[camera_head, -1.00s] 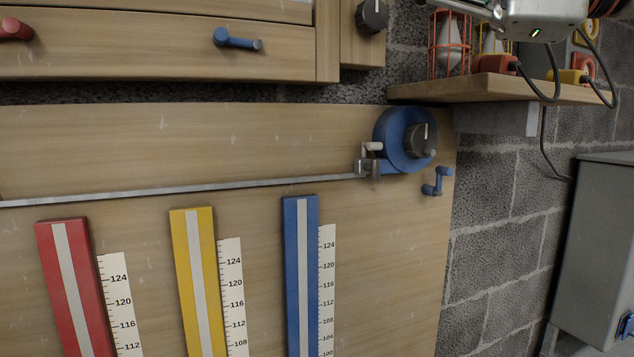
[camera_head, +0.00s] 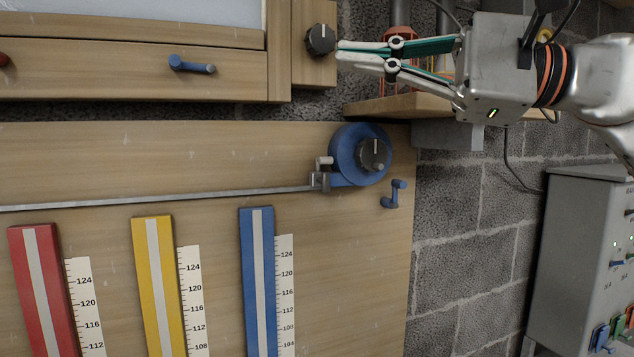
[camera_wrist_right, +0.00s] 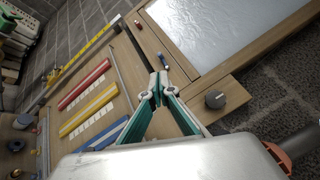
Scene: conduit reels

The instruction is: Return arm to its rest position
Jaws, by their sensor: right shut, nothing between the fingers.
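My right gripper (camera_head: 342,54) comes in from the right at the top of the head view. Its fingers are shut with nothing between them. The fingertips point left, close to a black knob (camera_head: 320,39) on the wooden cabinet; I cannot tell whether they touch it. In the right wrist view, the gripper (camera_wrist_right: 159,82) shows from behind, with green-lined fingers meeting at the tips, and the black knob (camera_wrist_right: 215,99) is to their right, apart from them. My left gripper is not in view.
A blue reel (camera_head: 345,150) with a metal strip is on the wooden board (camera_head: 90,150). Red (camera_head: 42,290), yellow (camera_head: 158,285) and blue (camera_head: 257,280) bars with scales are below. A wooden shelf (camera_head: 400,104) is under my gripper. A grey box (camera_head: 575,250) stands at the right.

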